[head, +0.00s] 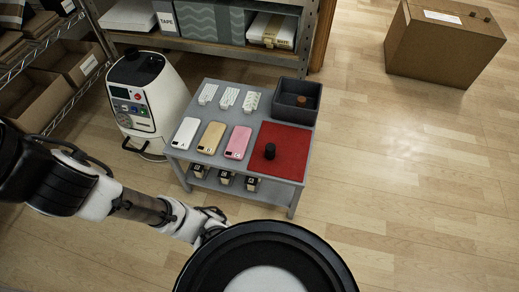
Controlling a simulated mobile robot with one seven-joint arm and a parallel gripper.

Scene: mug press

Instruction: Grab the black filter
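The black filter appears to be a small dark cylinder (270,151) standing upright on a red mat (294,143). The mat covers the front right part of a grey table (258,117). My arm reaches in from the left. Its end, with my gripper (212,224), is in front of the table and below it in the picture, well apart from the filter. A round black and white part of my own body partly hides it. The fingers cannot be made out, so I cannot tell whether they are open or shut.
Three phones (211,137) and three white strips (229,98) lie left of the mat. A dark bin (297,101) with a brownish item stands behind it. Small boxes sit on the table's lower shelf. A white machine (147,98) stands left.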

